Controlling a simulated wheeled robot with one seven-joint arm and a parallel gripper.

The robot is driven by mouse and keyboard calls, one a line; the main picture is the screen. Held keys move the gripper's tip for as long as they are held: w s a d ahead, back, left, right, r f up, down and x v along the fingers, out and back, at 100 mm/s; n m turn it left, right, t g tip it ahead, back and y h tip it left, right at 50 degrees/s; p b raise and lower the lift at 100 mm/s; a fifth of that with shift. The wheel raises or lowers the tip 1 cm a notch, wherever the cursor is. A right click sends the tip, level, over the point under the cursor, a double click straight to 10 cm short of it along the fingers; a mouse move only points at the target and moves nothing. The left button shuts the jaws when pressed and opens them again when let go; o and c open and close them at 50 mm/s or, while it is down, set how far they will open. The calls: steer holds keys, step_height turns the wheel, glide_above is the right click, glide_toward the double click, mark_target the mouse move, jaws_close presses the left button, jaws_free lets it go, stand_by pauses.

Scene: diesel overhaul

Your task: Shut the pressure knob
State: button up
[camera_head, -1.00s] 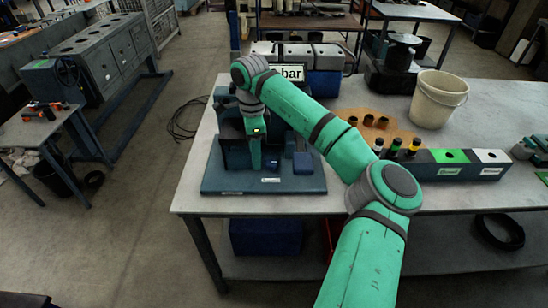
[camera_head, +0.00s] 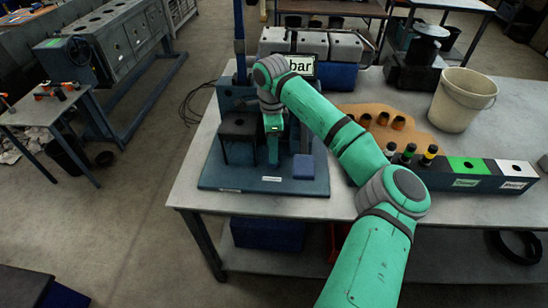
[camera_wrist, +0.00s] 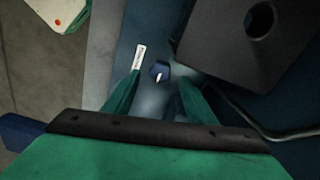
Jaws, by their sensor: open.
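The pressure knob (camera_wrist: 160,72) is a small dark blue round knob with a white pointer mark, seen in the wrist view. A white label (camera_wrist: 139,57) lies beside it; its print is too small to read surely. My gripper (camera_wrist: 161,82) is open, with one green finger on each side of the knob in that view. I cannot tell whether either finger touches it. In the head view my gripper (camera_head: 273,158) points down over the blue base plate (camera_head: 222,182), and the knob cannot be made out there.
A dark block with a hole (camera_wrist: 250,35) stands close to the right finger; it also shows in the head view (camera_head: 240,127). A blue block (camera_head: 303,167) stands right of my gripper. A display reading "bar" (camera_head: 300,65) is behind. A cream bucket (camera_head: 462,98) stands farther right.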

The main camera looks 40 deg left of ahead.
step_height(320, 180, down, 6)
steer(key=shift+w+d+r, duration=0.1)
steer(key=shift+w+r, duration=0.05)
steer(key=shift+r, duration=0.05)
steer(key=c, duration=1)
steer(key=shift+c, duration=0.2)
